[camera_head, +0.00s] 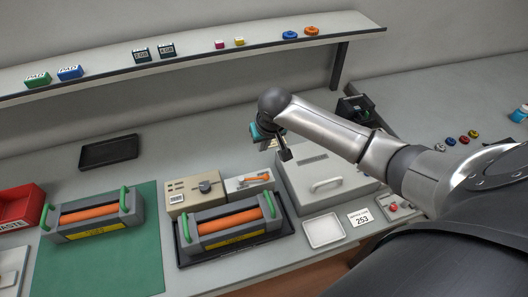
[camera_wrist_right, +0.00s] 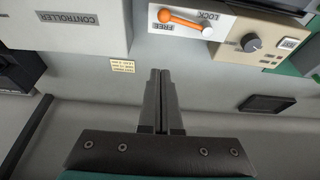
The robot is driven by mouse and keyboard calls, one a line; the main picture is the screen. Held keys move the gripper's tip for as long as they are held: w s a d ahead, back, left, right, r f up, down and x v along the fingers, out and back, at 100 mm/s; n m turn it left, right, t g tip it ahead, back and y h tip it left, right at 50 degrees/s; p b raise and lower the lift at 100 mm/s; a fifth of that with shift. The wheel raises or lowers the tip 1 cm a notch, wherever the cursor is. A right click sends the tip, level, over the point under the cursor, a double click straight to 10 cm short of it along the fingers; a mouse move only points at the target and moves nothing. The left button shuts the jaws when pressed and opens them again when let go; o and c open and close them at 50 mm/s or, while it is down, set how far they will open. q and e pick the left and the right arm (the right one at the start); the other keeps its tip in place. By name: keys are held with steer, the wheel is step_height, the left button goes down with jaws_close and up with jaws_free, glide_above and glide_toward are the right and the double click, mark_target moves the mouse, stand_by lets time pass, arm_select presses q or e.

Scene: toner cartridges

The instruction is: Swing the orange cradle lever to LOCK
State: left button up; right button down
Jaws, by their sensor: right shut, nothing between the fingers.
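The orange lever (camera_head: 256,178) sits on a small white panel (camera_head: 239,185) behind the right-hand cartridge. In the right wrist view the lever (camera_wrist_right: 182,20) lies along the panel, its rounded end beside the word FREE and its pivot end below the word LOCK. My right gripper (camera_head: 287,156) is shut and empty, above and a little right of the panel. In the wrist view its closed fingertips (camera_wrist_right: 160,75) point toward the panel, apart from the lever. The right-hand cartridge (camera_head: 231,221), with an orange roller and green handles, sits in a dark cradle. My left gripper is not in view.
A beige box with a knob (camera_head: 195,190) stands left of the panel. A grey box with a handle (camera_head: 322,178) stands right of it, under my right arm. Another cartridge (camera_head: 94,215) lies on a green mat (camera_head: 110,268). An empty black tray (camera_head: 109,151) lies behind.

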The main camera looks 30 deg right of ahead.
mark_target(254, 179)
step_height(254, 179, down, 9)
steer(key=shift+r, duration=0.2)
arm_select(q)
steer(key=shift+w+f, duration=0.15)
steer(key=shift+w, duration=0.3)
arm_select(e)
steer(key=shift+s+a+f, duration=0.15)
steer(key=shift+s, duration=0.3)
steer(key=shift+a, duration=0.15)
